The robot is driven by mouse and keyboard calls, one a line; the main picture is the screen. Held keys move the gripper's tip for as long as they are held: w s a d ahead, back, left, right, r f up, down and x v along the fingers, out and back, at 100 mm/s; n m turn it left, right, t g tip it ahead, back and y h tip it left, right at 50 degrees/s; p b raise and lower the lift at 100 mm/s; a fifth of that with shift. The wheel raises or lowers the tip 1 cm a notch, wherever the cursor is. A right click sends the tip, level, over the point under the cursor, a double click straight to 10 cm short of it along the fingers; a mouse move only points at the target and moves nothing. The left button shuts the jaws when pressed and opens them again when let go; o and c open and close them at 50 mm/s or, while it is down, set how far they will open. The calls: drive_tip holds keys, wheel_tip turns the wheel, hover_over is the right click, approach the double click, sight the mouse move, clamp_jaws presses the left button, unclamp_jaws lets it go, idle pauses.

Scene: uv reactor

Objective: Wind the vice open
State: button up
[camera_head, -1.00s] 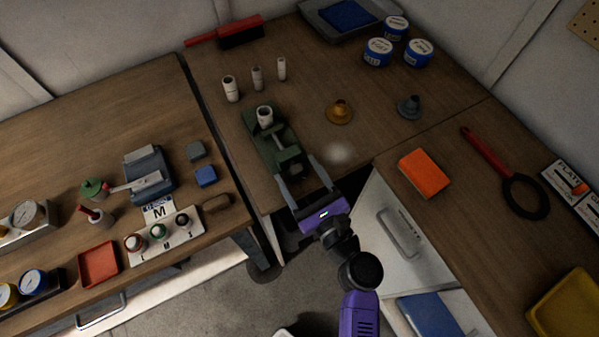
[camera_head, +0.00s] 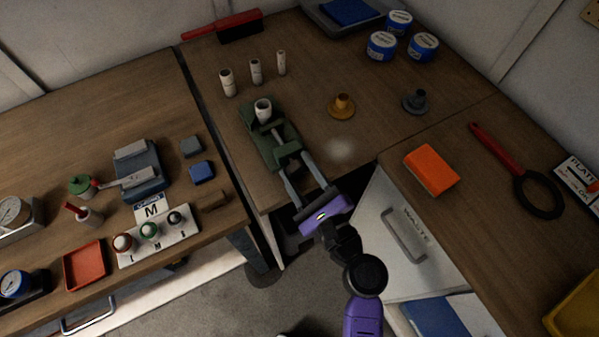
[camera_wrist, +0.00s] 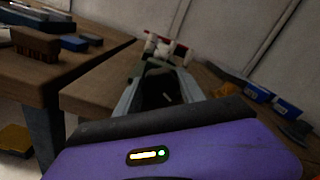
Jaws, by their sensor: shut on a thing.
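The green vice (camera_head: 254,121) stands on the middle bench near its front corner, with a white cylinder (camera_head: 263,110) upright at its far end. It also shows in the wrist view beyond my fingers, with the white cylinder (camera_wrist: 164,48) on top. A pale bar (camera_head: 287,151) crosses the vice's near end. My gripper (camera_head: 296,162) reaches in from the bench's front edge, its two long fingers on either side of the near end. It is shut on the vice's handle; the exact contact is partly hidden. In the wrist view the fingers (camera_wrist: 163,88) point at the vice.
White cylinders (camera_head: 255,72) stand behind the vice. A brass flanged piece (camera_head: 342,107) and a grey one (camera_head: 415,103) are to its right. An orange block (camera_head: 432,169) lies on the right bench. A gap separates the left bench (camera_head: 80,130) from the middle bench.

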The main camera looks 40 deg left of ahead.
drive_tip(key=shift+f, duration=0.1)
drive_tip(key=o, duration=1.3)
drive_tip(key=shift+d, duration=0.1)
drive_tip(key=shift+o, duration=0.4)
drive_tip(key=shift+f, duration=0.1)
